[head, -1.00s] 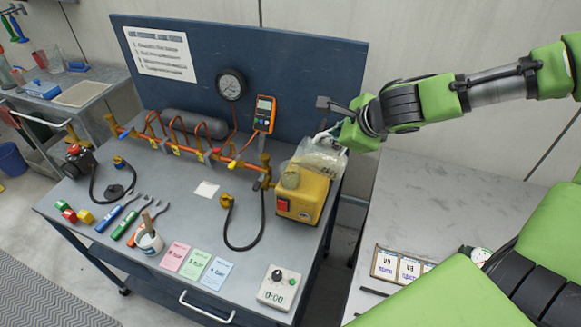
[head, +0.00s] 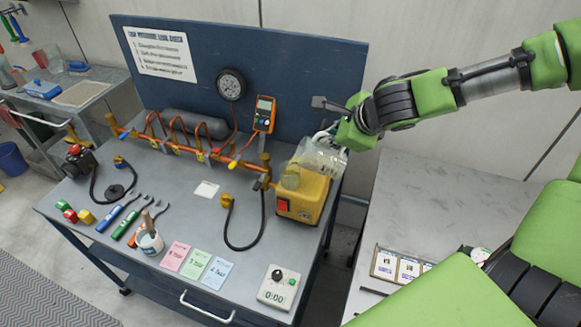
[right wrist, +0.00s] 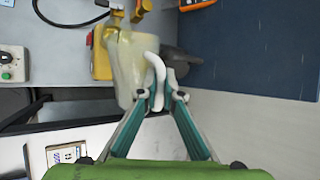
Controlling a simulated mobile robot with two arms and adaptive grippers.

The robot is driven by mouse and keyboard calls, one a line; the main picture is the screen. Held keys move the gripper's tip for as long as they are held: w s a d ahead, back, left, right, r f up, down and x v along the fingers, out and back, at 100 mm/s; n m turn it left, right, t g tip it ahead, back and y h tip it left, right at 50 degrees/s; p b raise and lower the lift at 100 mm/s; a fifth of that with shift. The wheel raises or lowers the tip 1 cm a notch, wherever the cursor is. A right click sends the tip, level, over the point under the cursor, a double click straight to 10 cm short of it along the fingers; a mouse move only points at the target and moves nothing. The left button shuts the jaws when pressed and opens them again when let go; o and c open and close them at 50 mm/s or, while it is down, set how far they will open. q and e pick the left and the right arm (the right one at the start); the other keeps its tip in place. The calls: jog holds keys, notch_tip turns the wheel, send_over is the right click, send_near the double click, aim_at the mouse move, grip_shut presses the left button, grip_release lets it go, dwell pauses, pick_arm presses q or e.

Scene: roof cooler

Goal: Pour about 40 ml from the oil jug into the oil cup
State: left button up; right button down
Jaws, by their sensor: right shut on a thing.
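The oil jug (head: 324,156) is a translucent, pale jug with a white handle, tilted to the left above the yellow pump (head: 313,196). My right gripper (head: 329,133) is shut on its handle; the right wrist view shows the fingers (right wrist: 167,97) around the handle and the jug (right wrist: 131,62) beyond them. A small olive-tinted cup (head: 291,178), which looks like the oil cup, is at the pump's top left, just below the jug's lip. I cannot make out a stream or the oil level. My left gripper is not in view.
The grey bench (head: 160,205) holds a copper manifold (head: 190,153), an orange meter (head: 264,113), coloured cards (head: 196,264) and a timer box (head: 279,287). A blue backboard (head: 300,70) stands behind. A pale side table (head: 420,200) is on the right.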

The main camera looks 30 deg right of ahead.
jog(key=shift+w+a+r, duration=0.1)
dwell(0.4)
jog(key=shift+f, duration=0.3)
jog(key=shift+s+d+r+m+t+y+p, duration=0.2)
jog(key=shift+s+d+m+t+y+p, duration=0.1)
jog(key=shift+s+d+t+y+p, duration=0.1)
jog(key=shift+s+d+r+p, duration=0.1)
jog(key=shift+d+r+p, duration=0.2)
jog(key=shift+p, duration=0.75)
jog(key=shift+s+d+f+t+y, duration=0.1)
jog(key=shift+f+t+y, duration=0.1)
jog(key=shift+t+y, duration=0.1)
jog(key=shift+f, duration=0.2)
jog(key=shift+a, duration=0.2)
jog(key=shift+d, duration=0.15)
